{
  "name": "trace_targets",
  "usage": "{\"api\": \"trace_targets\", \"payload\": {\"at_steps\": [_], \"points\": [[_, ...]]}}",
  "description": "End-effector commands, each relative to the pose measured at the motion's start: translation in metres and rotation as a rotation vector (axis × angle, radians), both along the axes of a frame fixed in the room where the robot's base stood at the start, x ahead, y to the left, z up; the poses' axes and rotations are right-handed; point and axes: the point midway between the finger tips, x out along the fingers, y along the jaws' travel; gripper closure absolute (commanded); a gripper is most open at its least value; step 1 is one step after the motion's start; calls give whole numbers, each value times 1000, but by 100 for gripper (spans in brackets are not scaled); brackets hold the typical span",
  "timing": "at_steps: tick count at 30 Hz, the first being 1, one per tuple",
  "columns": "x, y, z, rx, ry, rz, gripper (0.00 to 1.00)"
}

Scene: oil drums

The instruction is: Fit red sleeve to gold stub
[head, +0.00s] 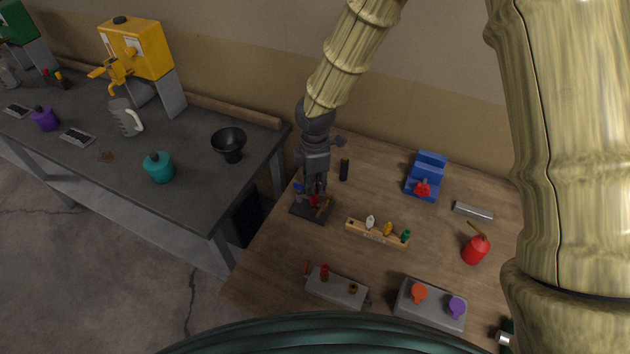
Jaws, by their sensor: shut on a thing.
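My gripper (314,187) points down over a small dark base (303,211) at the back left of the wooden table. It is shut on a small red piece (314,200), which looks like the red sleeve; the fingers partly hide it. A brown-gold piece (324,208), which may be the gold stub, shows on the base just right of the red piece. I cannot tell whether the two touch. A blue piece (298,187) stands at the base's left side. A grey block (335,291) nearer the front carries another red cylinder (324,273) and a small brown-gold fitting (352,288).
A wooden rack (376,234) with white, yellow and green pieces lies right of the base. A black cylinder (344,170) stands close to my gripper. A blue stand (425,175), a red oil can (475,249) and a grey box (429,304) are further right. A grey bench (200,190) is at left.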

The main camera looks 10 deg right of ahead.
Motion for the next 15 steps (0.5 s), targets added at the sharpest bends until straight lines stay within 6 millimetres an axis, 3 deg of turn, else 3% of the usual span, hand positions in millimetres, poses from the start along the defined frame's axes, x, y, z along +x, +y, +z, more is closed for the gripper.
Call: {"api": "trace_targets", "payload": {"at_steps": [12,13,15], "points": [[0,0,-3,0,0,0,100],[0,0,-3,0,0,0,75],[0,0,-3,0,0,0,62]]}}
